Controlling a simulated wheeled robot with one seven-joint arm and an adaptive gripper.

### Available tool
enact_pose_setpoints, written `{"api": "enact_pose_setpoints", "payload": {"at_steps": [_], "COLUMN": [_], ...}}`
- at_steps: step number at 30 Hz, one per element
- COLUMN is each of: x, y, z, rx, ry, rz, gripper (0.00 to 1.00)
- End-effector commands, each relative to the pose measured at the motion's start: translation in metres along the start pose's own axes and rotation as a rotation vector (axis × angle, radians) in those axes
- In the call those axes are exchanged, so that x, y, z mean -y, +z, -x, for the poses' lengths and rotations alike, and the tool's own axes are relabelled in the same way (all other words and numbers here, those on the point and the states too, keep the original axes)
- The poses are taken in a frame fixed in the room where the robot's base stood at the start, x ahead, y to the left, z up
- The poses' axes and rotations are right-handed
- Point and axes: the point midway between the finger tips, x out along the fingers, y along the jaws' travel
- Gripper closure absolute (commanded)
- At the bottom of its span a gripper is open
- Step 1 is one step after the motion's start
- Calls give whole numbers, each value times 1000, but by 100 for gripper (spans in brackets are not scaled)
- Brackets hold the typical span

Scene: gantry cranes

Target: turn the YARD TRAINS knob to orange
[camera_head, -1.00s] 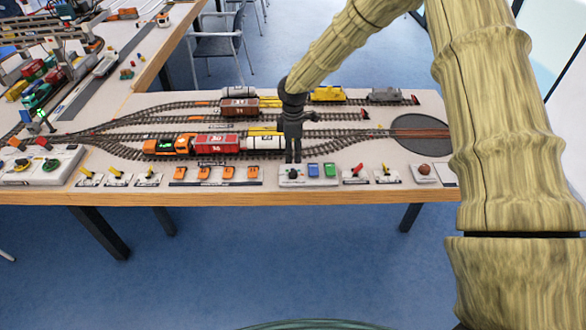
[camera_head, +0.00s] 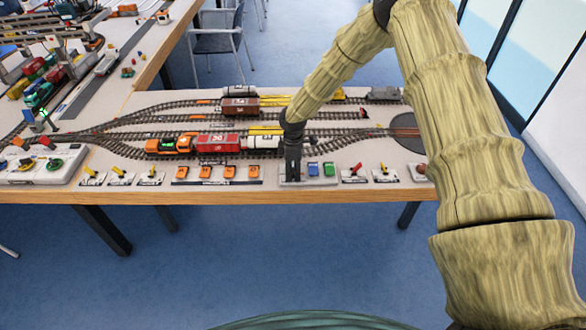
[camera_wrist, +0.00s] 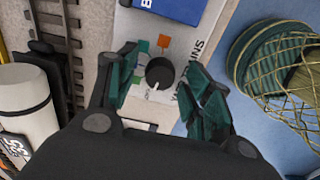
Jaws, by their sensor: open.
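The YARD TRAINS knob (camera_wrist: 160,73) is small, round and black on a light panel in the wrist view. Its white pointer mark faces the bottom of that view, slightly left, near small lettering. An orange square (camera_wrist: 163,40) and a teal square (camera_wrist: 142,46) are printed above the knob. My gripper (camera_wrist: 162,64) is open, with one teal-padded finger on each side of the knob; I cannot tell whether they touch it. In the head view my gripper (camera_head: 292,176) is low over the panel (camera_head: 300,183) and hides the knob.
Blue (camera_head: 313,169) and green (camera_head: 329,169) blocks sit right of my gripper. Levers and orange switches line the table's front edge. A white tank wagon (camera_head: 262,143) and other train cars stand on the tracks close behind.

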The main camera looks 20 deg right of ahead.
Motion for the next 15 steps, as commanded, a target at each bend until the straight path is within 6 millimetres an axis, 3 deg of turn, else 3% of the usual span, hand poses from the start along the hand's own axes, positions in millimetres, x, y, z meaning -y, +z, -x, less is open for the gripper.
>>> {"api": "enact_pose_setpoints", "payload": {"at_steps": [5,13,15], "x": [0,0,0], "y": [0,0,0], "z": [0,0,0], "rx": [0,0,0], "ry": [0,0,0], "rz": [0,0,0], "gripper": [50,96,96]}}
